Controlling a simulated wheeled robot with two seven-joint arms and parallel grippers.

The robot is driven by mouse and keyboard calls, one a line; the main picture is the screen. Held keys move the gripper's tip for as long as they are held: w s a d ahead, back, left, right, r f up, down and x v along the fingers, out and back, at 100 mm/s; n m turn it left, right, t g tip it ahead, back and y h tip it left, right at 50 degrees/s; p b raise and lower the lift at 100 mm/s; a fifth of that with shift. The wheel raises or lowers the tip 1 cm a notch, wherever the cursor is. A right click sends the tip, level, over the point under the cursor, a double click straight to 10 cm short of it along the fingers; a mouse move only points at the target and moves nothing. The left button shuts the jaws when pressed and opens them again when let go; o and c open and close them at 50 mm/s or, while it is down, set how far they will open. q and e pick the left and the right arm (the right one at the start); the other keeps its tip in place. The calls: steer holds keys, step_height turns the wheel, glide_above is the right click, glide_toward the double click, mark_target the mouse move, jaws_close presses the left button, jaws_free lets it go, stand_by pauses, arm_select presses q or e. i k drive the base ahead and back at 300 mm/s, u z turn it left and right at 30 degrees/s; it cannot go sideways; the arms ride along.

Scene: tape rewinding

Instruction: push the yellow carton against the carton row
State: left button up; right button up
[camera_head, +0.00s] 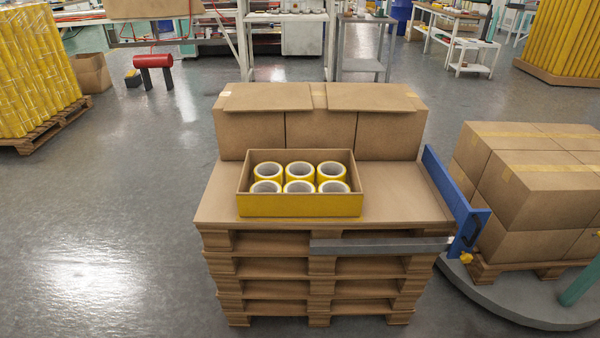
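The yellow carton (300,205) is an open box with a yellow front and brown inner walls. It holds several tape rolls (299,172) with yellow sides and white rims. It stands upright on the brown top (405,190) of a pallet stack, left of the middle. The carton row (320,135) stands behind it along the back of the stack, with flaps on top. The yellow carton's back wall hides the foot of the row, so I cannot tell whether they touch. Neither of my grippers is in view.
A grey bar (380,246) crosses the stack's front, joined to a blue frame (455,200) at its right. Further right, brown cartons (530,180) stand on a pallet. Wrapped yellow goods (38,70) stand at the far left. Floor left of the stack is clear.

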mark_target(272, 182)
steer(key=z, duration=0.05)
steer(key=i, duration=0.4)
steer(key=u, duration=1.1)
